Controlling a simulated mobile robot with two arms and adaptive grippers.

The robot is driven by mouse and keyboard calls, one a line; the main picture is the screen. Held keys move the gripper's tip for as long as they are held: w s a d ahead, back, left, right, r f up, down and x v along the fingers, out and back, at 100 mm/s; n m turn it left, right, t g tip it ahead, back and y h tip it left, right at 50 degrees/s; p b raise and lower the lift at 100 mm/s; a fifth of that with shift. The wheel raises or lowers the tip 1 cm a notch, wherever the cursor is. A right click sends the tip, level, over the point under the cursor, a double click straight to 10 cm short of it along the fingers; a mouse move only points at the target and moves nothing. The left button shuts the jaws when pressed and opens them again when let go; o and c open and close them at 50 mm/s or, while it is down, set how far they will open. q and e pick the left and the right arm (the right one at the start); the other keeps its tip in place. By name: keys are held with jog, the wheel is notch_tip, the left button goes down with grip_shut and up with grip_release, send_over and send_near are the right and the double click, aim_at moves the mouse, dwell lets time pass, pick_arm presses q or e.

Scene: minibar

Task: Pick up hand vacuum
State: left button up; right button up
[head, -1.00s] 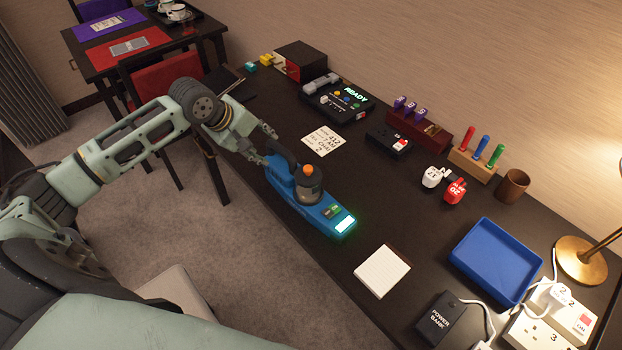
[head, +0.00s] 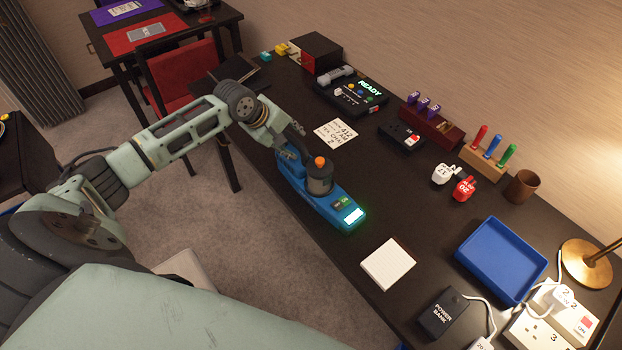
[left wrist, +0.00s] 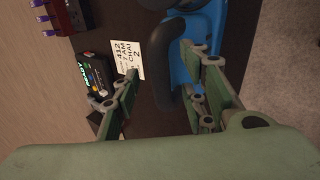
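The hand vacuum (head: 335,203) is a blue body with a grey cylinder, an orange knob and a lit screen. It lies on the dark desk (head: 310,253). Its dark curved handle shows in the left wrist view (left wrist: 164,62), and part of the blue body shows beyond it (left wrist: 207,28). My left gripper (head: 288,142) is at the handle end of the vacuum and partly hides the handle in the head view. In the left wrist view its fingers (left wrist: 160,70) are apart, with the handle between them. I cannot tell whether either finger touches it. My right gripper is not in view.
A note card (head: 336,131) lies behind the vacuum, and a black console (head: 350,93) stands farther back. A notepad (head: 388,263) and a blue tray (head: 500,262) lie to the right. A red chair (head: 185,75) stands by the desk's far left end.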

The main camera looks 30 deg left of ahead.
pick_arm(q)
grip_shut()
dwell(0.5)
jog(key=shift+w+r, duration=0.1)
jog(key=shift+r, duration=0.05)
